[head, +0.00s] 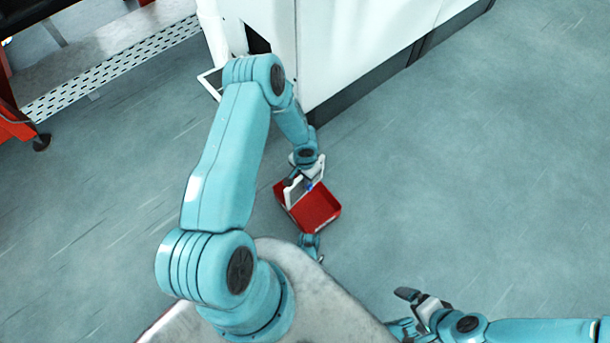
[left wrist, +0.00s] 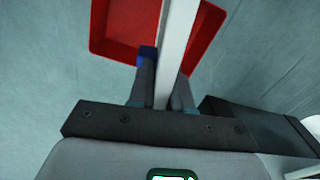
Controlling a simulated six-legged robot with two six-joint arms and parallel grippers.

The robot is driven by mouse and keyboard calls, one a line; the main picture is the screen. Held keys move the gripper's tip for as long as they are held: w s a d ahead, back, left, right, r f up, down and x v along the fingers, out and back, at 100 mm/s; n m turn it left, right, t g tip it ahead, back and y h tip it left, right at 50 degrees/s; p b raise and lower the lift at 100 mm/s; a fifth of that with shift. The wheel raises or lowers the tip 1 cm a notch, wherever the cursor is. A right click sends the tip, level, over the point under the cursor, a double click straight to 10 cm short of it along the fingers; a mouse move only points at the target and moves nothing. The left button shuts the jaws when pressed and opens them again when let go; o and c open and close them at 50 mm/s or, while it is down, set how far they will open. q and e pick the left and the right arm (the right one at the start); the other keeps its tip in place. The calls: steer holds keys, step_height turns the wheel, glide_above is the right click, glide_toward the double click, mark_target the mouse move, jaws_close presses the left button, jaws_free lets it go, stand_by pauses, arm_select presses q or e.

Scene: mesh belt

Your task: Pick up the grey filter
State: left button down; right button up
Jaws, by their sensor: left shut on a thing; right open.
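The grey filter (head: 292,194) is a thin flat panel with a pale frame. My left gripper (head: 303,181) is shut on it and holds it over a red bin. In the left wrist view the filter (left wrist: 176,40) stands edge-on as a pale strip between the two dark fingers (left wrist: 161,88). A small blue part (left wrist: 147,55) shows beside the strip at the left finger. Much of the filter's face is hidden by my gripper. My right gripper (head: 420,304) is open and empty at the lower right.
The red bin (head: 318,208) is below the filter; it also shows in the left wrist view (left wrist: 112,45). A white cabinet (head: 345,40) with a dark opening (head: 257,40) stands behind. A perforated belt (head: 110,68) is at upper left. The floor at right is clear.

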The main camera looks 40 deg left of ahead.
arm_select(q)
step_height(320, 180, up, 20)
steer(key=p, duration=0.6)
steer(key=shift+p, duration=0.3)
